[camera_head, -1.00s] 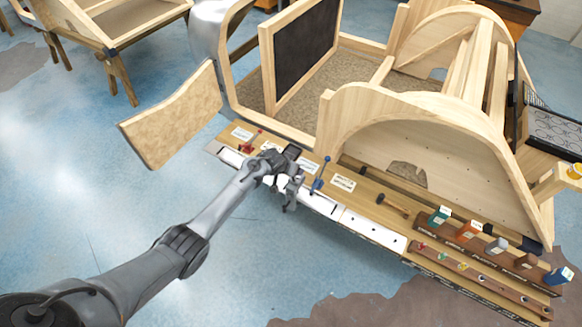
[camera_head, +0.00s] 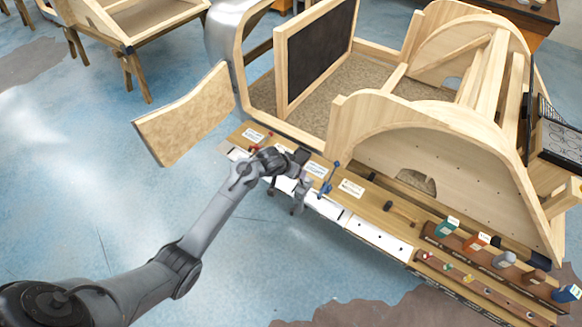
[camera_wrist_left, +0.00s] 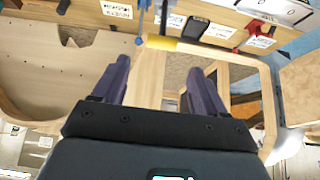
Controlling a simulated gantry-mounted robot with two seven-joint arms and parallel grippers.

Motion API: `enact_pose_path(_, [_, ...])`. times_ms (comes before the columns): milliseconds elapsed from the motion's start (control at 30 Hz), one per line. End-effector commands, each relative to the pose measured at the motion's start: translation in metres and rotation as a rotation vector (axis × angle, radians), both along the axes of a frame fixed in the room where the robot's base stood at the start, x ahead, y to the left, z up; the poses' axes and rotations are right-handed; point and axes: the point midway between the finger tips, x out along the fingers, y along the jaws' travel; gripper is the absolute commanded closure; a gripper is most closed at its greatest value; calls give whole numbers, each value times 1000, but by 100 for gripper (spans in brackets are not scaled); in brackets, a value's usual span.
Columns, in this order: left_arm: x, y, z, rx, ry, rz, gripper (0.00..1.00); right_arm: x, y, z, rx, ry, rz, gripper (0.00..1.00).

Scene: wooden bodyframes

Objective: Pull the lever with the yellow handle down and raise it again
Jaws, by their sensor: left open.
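The yellow handle (camera_wrist_left: 161,43) shows in the left wrist view as a short horizontal bar, just beyond the gap between my fingertips. My left gripper (camera_wrist_left: 158,68) is open and empty, its two dark fingers on either side below the handle and apart from it. In the head view my left gripper (camera_head: 299,198) is at the front edge of the wooden lever panel (camera_head: 370,195). The yellow handle cannot be made out there. My right gripper is not in view.
A blue lever (camera_head: 326,178) stands just right of my gripper, and a red lever (camera_head: 256,148) stands to its left. A black lever (camera_wrist_left: 195,27) shows in the wrist view. Blue floor in front is clear.

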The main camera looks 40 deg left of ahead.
Motion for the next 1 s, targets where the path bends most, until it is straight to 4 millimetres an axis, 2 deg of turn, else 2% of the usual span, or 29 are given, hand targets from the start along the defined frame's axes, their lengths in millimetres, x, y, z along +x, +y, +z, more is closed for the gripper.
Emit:
enact_pose_path(233, [-9,-1,12,0,1,1,28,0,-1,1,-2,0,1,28])
enact_pose_path(733, [-12,0,9,0,7,1,28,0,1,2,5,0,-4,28])
enact_pose_path(867, [-29,-1,-10,-1,47,0,28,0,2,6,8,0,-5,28])
enact_pose_path(967, [-58,-7,-41,-5,110,-6,28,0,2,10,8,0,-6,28])
enact_pose_path(1000, [-75,-12,-55,-7,141,-13,28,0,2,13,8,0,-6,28])
